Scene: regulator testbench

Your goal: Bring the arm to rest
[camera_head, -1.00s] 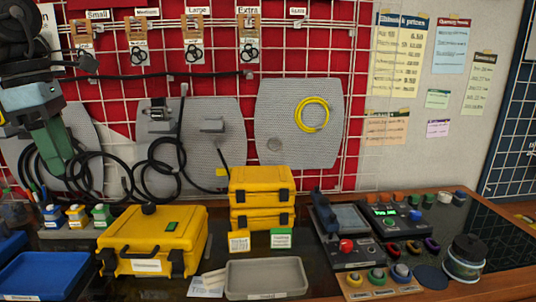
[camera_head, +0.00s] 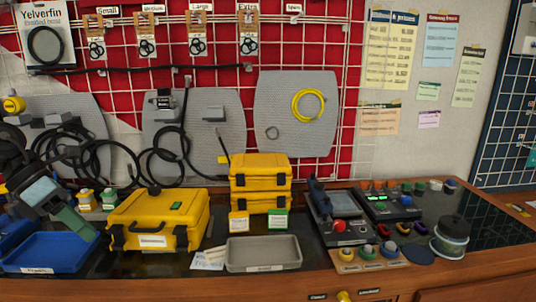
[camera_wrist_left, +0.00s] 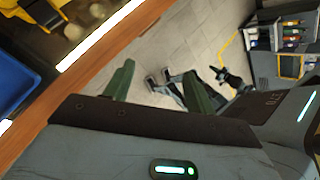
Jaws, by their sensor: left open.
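My left arm comes in at the left edge of the head view. Its gripper (camera_head: 82,228) points down and right, with its green fingers in front of the blue tray, left of the yellow case. In the left wrist view the two green fingers (camera_wrist_left: 158,88) stand apart with nothing between them. Tiled floor and the bench's wooden edge show beyond them. My right gripper is in neither view.
A blue tray (camera_head: 30,256), a yellow case (camera_head: 150,236), stacked yellow boxes (camera_head: 261,171) and a grey tray (camera_head: 264,269) stand on the bench. Hoses hang behind.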

